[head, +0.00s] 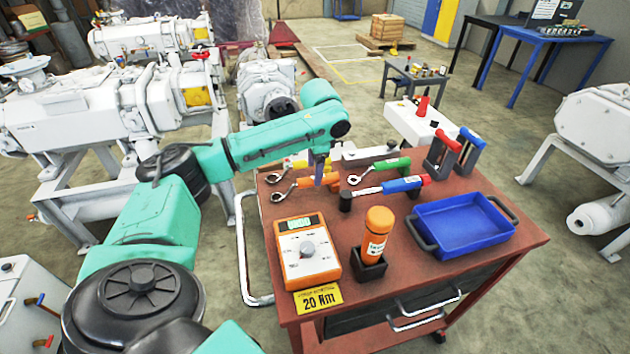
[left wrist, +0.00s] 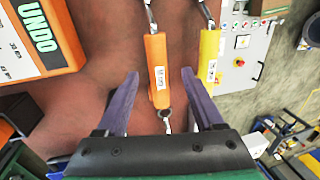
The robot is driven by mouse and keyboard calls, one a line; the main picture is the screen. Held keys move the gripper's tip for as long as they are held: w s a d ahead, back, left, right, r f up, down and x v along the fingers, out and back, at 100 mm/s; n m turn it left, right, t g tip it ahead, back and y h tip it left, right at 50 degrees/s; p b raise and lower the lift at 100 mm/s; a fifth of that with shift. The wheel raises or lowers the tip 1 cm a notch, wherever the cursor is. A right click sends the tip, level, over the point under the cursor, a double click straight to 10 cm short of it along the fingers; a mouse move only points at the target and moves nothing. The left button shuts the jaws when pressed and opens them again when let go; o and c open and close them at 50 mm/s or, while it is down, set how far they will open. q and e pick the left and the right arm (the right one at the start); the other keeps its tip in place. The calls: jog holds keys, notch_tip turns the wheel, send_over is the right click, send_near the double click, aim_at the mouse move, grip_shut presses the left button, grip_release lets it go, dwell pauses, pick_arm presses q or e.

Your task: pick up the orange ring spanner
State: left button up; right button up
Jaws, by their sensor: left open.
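The orange ring spanner (head: 304,183) lies on the red-brown trolley top with its ring end to the left, and my left gripper partly covers its handle in the head view. In the left wrist view, the spanner's orange handle (left wrist: 158,72) with a white label runs up the picture between my two purple fingers. My left gripper (head: 321,172) is over the handle. In the wrist view the open left gripper (left wrist: 160,82) has a gap on both sides of the handle. My right gripper is not in view.
A yellow-handled spanner (left wrist: 210,55) lies close to the right in the wrist view. A green-handled spanner (head: 390,165), a torque tool with blue and red grip (head: 403,184), an orange meter (head: 306,250), an orange bottle (head: 377,232) and a blue tray (head: 463,225) share the trolley (head: 400,290).

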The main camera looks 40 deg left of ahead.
aim_at(305, 187)
pick_arm(q)
jog(key=f, duration=0.4)
jog(key=shift+w+a+f+p, duration=0.25)
jog(key=shift+p, duration=0.15)
jog(key=shift+f, duration=0.45)
grip_shut()
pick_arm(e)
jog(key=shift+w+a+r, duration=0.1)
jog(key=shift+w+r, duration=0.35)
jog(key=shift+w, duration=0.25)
